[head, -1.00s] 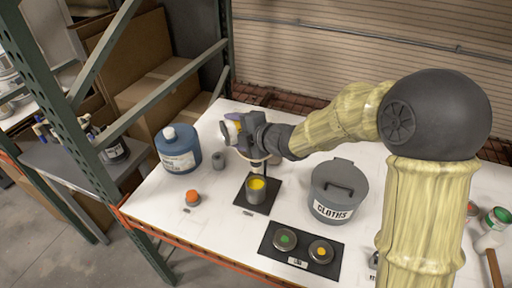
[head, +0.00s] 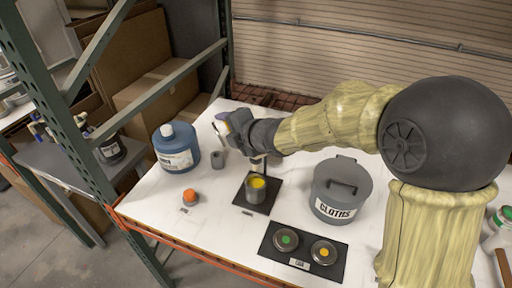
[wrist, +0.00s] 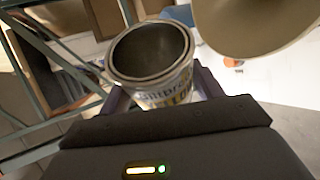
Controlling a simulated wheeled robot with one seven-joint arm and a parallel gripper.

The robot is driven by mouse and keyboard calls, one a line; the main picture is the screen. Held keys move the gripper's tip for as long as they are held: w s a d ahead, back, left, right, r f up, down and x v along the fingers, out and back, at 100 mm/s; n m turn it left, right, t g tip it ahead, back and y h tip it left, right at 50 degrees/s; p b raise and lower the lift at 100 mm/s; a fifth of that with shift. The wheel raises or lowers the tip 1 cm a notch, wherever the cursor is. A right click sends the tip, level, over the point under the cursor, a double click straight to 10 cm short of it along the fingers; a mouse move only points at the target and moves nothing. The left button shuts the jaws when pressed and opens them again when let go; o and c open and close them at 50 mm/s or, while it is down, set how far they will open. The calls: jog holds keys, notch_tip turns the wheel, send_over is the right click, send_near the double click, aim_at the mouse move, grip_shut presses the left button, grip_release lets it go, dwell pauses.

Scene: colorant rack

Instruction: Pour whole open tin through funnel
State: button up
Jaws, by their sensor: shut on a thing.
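My gripper (wrist: 160,95) is shut on an open tin (wrist: 165,93) with a white and yellow label. The tin's mouth shows in the wrist view, and its inside looks dark, with no paint visible there. In the head view my gripper (head: 228,124) is above the back left of the table and mostly hides the tin. The beige funnel (wrist: 255,18) is close up at the top right of the wrist view, apart from the tin. In the head view my arm largely hides the funnel. A grey cup (head: 255,194) with yellow inside stands upright on a black pad below.
A blue jug (head: 176,150), a small grey cup (head: 218,159) and an orange-topped item (head: 190,196) stand left. A grey CLOTHS bin (head: 338,190) stands right. A black mat (head: 302,249) in front holds two round metal pieces. A green rack post (head: 70,130) bounds the left side.

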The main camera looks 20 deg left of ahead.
jog(key=shift+s+a+f+b, duration=0.3)
jog(key=shift+b, duration=0.45)
jog(key=shift+r+n+t+h+b, duration=0.3)
jog(key=shift+n+t+h+b, duration=0.1)
jog(key=shift+n+b, duration=0.2)
jog(key=n+h+b, duration=0.1)
jog(key=b, duration=0.2)
jog(key=shift+f, duration=0.4)
jog(key=shift+r+n+t+h+b, duration=0.35)
jog(key=shift+n+t+h+b, duration=0.15)
jog(key=shift+t+b, duration=0.3)
jog(key=b, duration=0.1)
jog(key=f+n+b, duration=0.1)
jog(key=b, duration=0.1)
jog(key=shift+s+a+h, duration=0.15)
jog(key=shift+a+h, duration=0.1)
jog(key=shift+h, duration=0.05)
jog(key=s+a+f+n+t+h+b, duration=0.2)
jog(key=a+f+n+t+h+b, duration=0.1)
jog(key=b, duration=0.7)
notch_tip(320, 180, down, 3)
jog(key=shift+s+r+n+t, duration=0.2)
jog(key=shift+s+n+t, duration=0.15)
jog(key=shift+n+t, duration=0.25)
